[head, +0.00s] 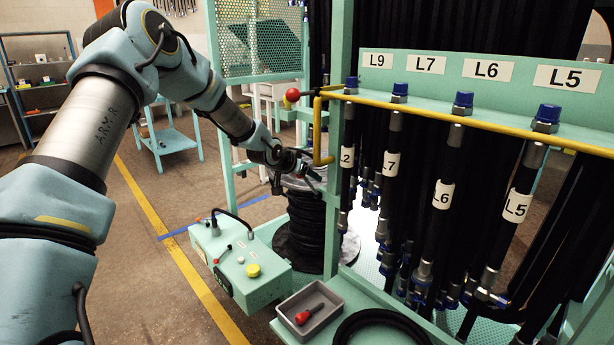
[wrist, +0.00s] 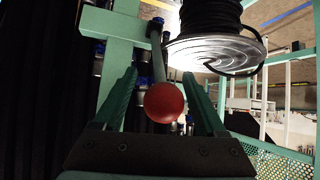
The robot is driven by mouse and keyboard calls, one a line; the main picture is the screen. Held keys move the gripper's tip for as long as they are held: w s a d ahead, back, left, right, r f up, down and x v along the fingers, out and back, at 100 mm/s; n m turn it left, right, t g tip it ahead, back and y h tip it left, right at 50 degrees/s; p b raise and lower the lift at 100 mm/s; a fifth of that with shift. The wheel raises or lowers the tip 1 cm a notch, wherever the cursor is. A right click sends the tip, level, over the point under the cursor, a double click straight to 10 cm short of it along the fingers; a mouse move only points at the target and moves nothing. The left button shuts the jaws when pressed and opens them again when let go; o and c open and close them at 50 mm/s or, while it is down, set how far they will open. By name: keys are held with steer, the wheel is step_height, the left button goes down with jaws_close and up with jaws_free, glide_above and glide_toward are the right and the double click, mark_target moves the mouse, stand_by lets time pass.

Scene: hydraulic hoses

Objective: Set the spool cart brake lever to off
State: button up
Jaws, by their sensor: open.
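The brake lever shows in the head view as a red ball knob (head: 292,95) on a short rod beside the green frame post. In the wrist view the red knob (wrist: 164,102) is in the lower middle, with its grey rod (wrist: 157,55) running up to the green frame. My gripper (head: 312,174) is open, below the knob in the head view. In the wrist view my gripper's fingers (wrist: 160,75) lie left and right of the knob, with gaps on both sides. I cannot tell the depth between them or any touch. No brake markings are readable.
A hose spool (head: 308,228) stands behind the post. A yellow rail (head: 455,118) runs along the hose rack with several labelled black hoses. A green control box (head: 240,262) and a grey tray (head: 326,322) with a red-handled tool sit in front.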

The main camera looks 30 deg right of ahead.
steer(key=shift+a, duration=0.1)
steer(key=b+v, duration=0.2)
steer(key=v, duration=0.8)
steer(key=shift+s+a+r, duration=0.2)
steer(key=shift+r, duration=0.05)
steer(key=shift+c, duration=0.2)
